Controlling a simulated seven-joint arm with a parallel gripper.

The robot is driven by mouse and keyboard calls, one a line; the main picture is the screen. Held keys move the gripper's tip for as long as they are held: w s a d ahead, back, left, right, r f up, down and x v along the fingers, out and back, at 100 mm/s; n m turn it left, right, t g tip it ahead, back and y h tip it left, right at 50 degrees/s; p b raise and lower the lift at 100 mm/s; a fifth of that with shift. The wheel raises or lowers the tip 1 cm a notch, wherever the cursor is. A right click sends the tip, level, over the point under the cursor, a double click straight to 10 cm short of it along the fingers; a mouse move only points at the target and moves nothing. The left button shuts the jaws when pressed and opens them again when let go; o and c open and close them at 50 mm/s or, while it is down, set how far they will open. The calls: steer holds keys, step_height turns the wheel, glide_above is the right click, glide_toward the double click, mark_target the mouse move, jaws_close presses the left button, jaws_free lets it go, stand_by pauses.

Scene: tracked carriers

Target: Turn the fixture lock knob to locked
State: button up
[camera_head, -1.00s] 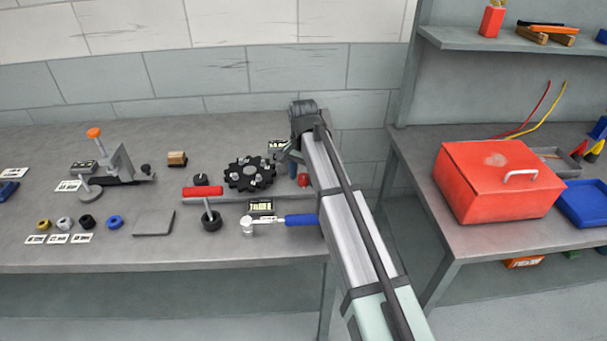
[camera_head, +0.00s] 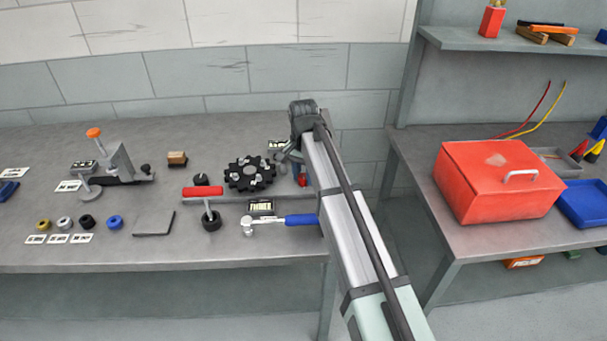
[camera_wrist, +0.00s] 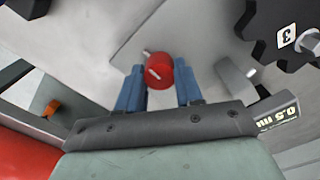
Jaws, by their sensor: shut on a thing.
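The red lock knob (camera_wrist: 160,68) shows in the wrist view, round, with a white pointer bar on its face. A second short white mark lies on the grey plate (camera_wrist: 180,28) just beyond it. My gripper (camera_wrist: 160,80) has its two blue fingers on either side of the knob and is shut on it. The fingertips partly hide the knob's sides. In the head view my gripper (camera_head: 299,172) is low over the bench's right end, beside the black toothed wheel (camera_head: 249,173), and mostly hidden by my arm.
The black wheel also shows close by in the wrist view (camera_wrist: 288,25). A ratchet with a blue handle (camera_head: 300,220) lies in front. The red toolbox (camera_head: 497,180) is on the right bench, across a gap.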

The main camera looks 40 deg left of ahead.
mark_target(303, 176)
steer(key=n, duration=0.8)
steer(key=shift+n, duration=0.3)
steer(key=n, duration=0.4)
steer(key=shift+n, duration=2.5)
steer(key=shift+a, duration=0.1)
steer(key=o, duration=1)
steer(key=shift+o, duration=0.2)
steer(key=shift+r, duration=0.15)
step_height(303, 176, up, 14)
steer(key=shift+f, duration=0.2)
